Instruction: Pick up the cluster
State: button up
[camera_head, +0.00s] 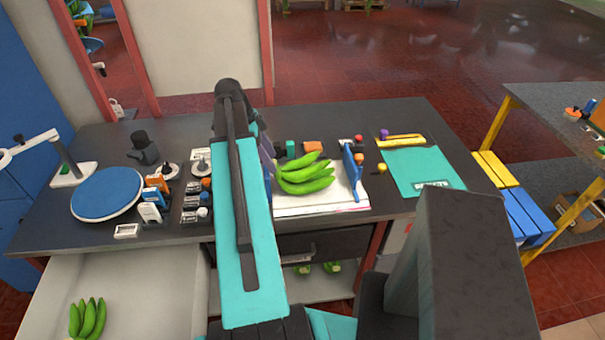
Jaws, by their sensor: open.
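A cluster of green bananas (306,179) lies in the middle of the dark worktop, on a white board or sheet (310,210). Upright blue pieces flank it; the right one (352,172) shows clearly, the left one is partly covered. A second green cluster (88,318) lies in the open pale drawer (150,275) at lower left. More green fruit (332,266) is partly visible on a shelf under the worktop. My teal and dark arm rises left of the middle cluster and covers the area beside it. I cannot make out my gripper's fingertips.
A blue round turntable (107,194), a white-based lamp stand (73,172) and several small boxes crowd the worktop's left. A teal mat (422,171), a yellow tool (400,140) and small coloured balls lie on the right. A side table (560,115) stands at far right.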

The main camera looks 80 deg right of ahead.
jog(key=shift+p+x, duration=0.7)
jog(key=shift+x, duration=1)
jog(key=shift+a, duration=0.1)
jog(key=shift+c, duration=0.5)
grip_shut()
jog(key=shift+r, duration=0.2)
